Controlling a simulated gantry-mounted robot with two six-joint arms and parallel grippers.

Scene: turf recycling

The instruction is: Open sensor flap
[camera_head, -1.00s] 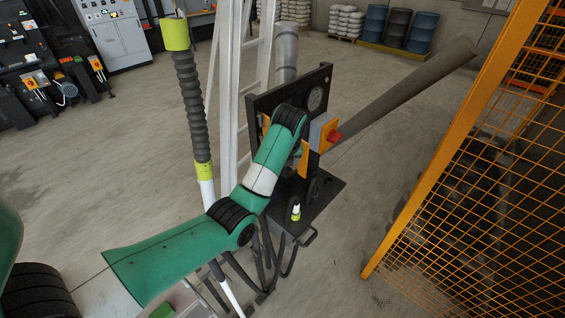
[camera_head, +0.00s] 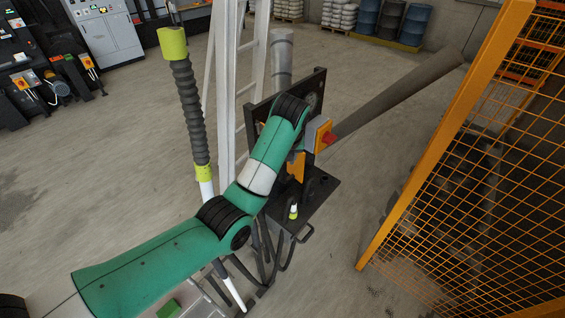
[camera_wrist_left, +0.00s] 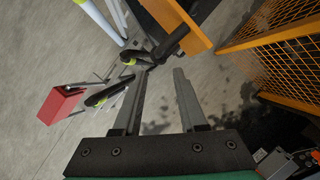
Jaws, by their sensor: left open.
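A dark upright panel (camera_head: 257,113) stands on a black base plate (camera_head: 322,196) in the head view. An orange-and-grey box with a red knob (camera_head: 329,138) sits at its right side, above an orange bracket (camera_head: 296,168). I cannot identify the sensor flap. In the left wrist view my left gripper (camera_wrist_left: 158,88) is open, with nothing between its fingers. An orange plate (camera_wrist_left: 180,22) lies beyond the fingertips, and a red block (camera_wrist_left: 60,105) is at left.
An orange mesh fence (camera_head: 450,150) closes off the right side. A grey ladder (camera_head: 226,100) and a ribbed hose (camera_head: 188,105) stand left of the panel. A long dark tube (camera_head: 400,95) slants up to the right. Cables hang below the panel. Open floor lies to the left.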

